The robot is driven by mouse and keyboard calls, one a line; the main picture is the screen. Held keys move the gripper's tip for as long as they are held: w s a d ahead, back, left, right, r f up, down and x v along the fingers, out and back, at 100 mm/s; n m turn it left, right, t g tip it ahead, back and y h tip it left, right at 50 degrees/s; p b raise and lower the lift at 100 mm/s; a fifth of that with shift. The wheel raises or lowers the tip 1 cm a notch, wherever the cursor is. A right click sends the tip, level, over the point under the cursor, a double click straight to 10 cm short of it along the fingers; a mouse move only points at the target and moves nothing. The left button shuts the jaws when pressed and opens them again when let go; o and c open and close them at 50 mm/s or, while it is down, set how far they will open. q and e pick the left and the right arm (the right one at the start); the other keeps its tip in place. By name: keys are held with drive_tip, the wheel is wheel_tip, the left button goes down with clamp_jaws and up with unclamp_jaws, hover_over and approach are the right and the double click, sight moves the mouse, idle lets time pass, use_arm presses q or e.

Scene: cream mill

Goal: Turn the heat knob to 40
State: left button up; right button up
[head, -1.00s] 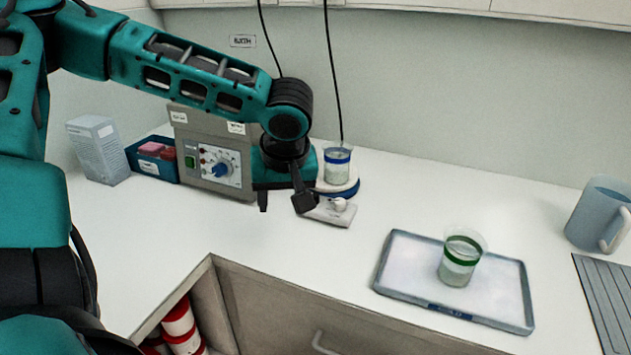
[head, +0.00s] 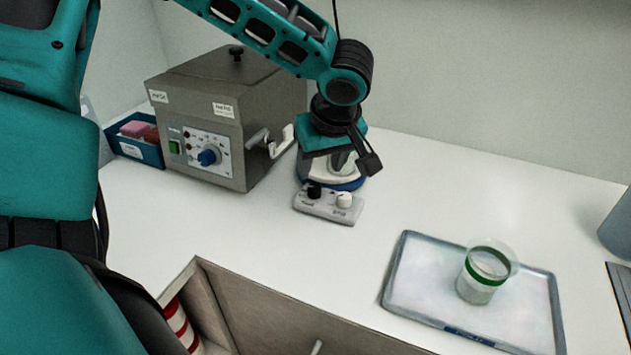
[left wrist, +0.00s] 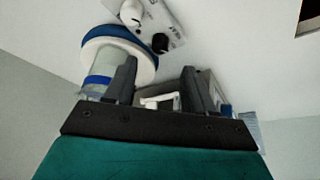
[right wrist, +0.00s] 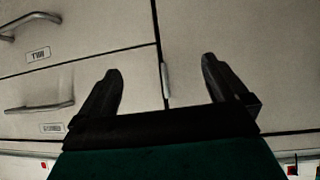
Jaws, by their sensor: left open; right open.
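A small white control box (head: 325,206) on the counter carries a black knob (head: 314,189) and a white knob (head: 344,200). Both the black knob (left wrist: 160,42) and the white knob (left wrist: 131,14) show in the left wrist view. Their lettering is too small to read. A grey metal bath (head: 215,110) has a blue knob (head: 208,157) on a dial, also unreadable. My left gripper (left wrist: 158,80) is open and empty, above and behind the control box, over the round stirrer plate (head: 350,185). My right gripper (right wrist: 160,85) is open and empty before cabinet fronts.
A beaker with a blue band (left wrist: 98,80) is by the left gripper's finger. A tray (head: 395,285) holds a green-banded beaker (head: 480,275). A blue bin (head: 140,150) stands left of the bath. The counter between control box and tray is clear.

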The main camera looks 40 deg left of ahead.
sight(314, 186)
use_arm(q)
drive_tip(key=x, duration=0.7)
drive_tip(key=shift+w+a+f, duration=0.1)
drive_tip(key=shift+f, duration=0.1)
drive_tip(key=shift+c, duration=0.4)
clamp_jaws()
